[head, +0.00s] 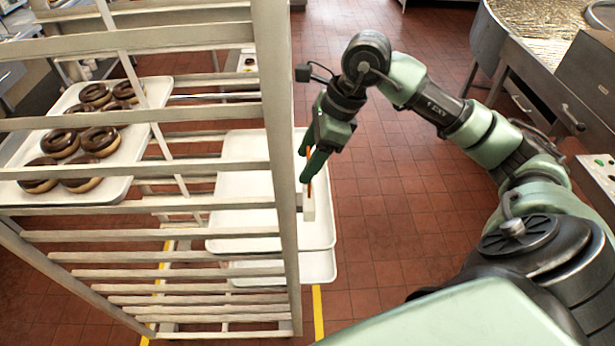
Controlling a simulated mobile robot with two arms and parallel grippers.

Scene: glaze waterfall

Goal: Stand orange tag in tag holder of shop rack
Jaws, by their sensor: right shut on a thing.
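The shop rack (279,140) is a tall pale metal frame on the left. A small white tag holder (308,206) sits at the right side of its front upright. My right gripper (310,160) is beside that upright, pointing down, just above the holder. It is shut on the orange tag (309,188), a thin upright strip partly hidden by the green fingers. The tag's lower end meets the top of the holder in the picture; I cannot tell whether it is inside. My left gripper is not in view.
A white tray (150,85) of chocolate-glazed doughnuts (98,139) sits in the rack. Empty white trays (322,235) show lower, behind the upright. A metal table with drawers (545,80) stands at the upper right. Red tiled floor (375,220) is clear right of the rack.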

